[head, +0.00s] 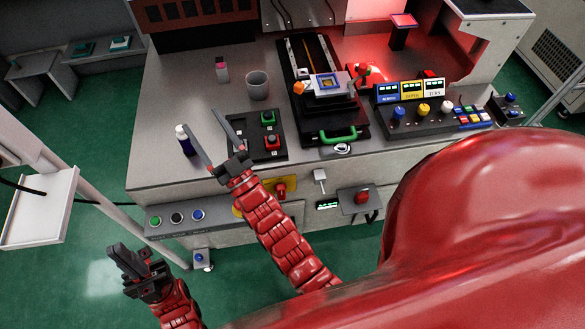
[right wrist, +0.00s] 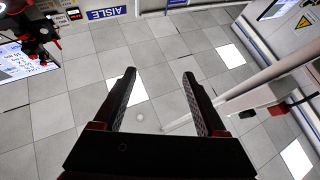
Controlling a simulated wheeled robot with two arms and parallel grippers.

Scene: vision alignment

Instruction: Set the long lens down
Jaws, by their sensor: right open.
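I cannot make out a long lens for certain in either view. My right gripper (head: 199,119) is open and empty over the front left of the workbench (head: 165,108). Its two spread fingers, with nothing between them, also show in the right wrist view (right wrist: 158,74). A dark bottle-like cylinder with a white top (head: 186,145) appears close beside its left finger; I cannot tell if they touch. My left gripper (head: 126,258) is low at the left, in front of the bench; its jaw opening is unclear and I see nothing held.
A grey cup (head: 258,88) and a small pink-topped bottle (head: 222,72) stand behind the right gripper. A black button panel (head: 256,134) lies to its right, then a black stage (head: 322,118) and a control console (head: 430,122). The bench's left part is mostly clear.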

